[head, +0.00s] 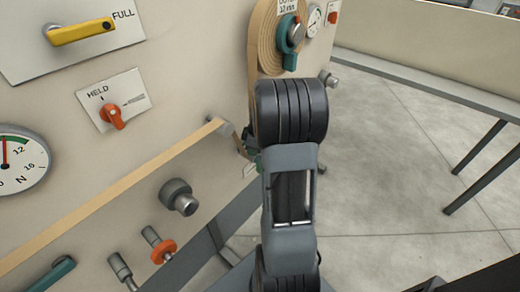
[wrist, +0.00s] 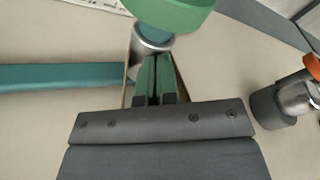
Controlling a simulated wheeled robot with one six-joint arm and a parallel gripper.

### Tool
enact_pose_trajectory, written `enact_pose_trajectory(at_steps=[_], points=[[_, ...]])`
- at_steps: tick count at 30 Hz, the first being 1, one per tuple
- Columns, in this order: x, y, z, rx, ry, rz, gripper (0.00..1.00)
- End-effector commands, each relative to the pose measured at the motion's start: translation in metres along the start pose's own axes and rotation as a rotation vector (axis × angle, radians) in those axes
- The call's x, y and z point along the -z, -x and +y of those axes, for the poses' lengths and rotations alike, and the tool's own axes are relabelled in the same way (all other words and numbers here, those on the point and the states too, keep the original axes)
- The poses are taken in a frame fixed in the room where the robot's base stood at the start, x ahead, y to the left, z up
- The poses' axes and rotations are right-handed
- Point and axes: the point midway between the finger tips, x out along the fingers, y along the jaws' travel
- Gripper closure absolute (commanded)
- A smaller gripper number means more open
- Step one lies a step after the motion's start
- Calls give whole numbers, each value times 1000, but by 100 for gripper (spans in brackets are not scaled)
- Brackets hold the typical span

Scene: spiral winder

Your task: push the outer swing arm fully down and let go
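In the wrist view, a teal bar (wrist: 60,77) runs flat from the left edge towards a metal cylinder (wrist: 150,40). It looks like a swing arm, but I cannot tell for sure that it is the outer one. A rounded green part (wrist: 175,14) hangs above the cylinder. My gripper (wrist: 156,62) has its two green fingers side by side with only a thin dark gap, and nothing shows between them. The fingertips are just below the cylinder; I cannot tell whether they touch. In the head view my arm hides most of the gripper.
In the head view the panel carries a yellow handle (head: 82,31), a HELD switch (head: 112,116), a dial (head: 18,160), a tan strip (head: 120,190), a dark knob (head: 178,196) and a paper coil (head: 264,40) with a teal lever (head: 290,58). Open floor (head: 400,170) lies right.

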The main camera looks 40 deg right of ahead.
Motion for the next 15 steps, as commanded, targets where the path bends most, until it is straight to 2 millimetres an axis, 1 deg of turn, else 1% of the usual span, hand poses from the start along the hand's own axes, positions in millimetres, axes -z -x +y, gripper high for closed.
enact_pose_trajectory(at_steps=[8, 15], points=[[0, 2, 0, 1, -1, 0, 100], [3, 20, 0, -1, -1, 0, 100]])
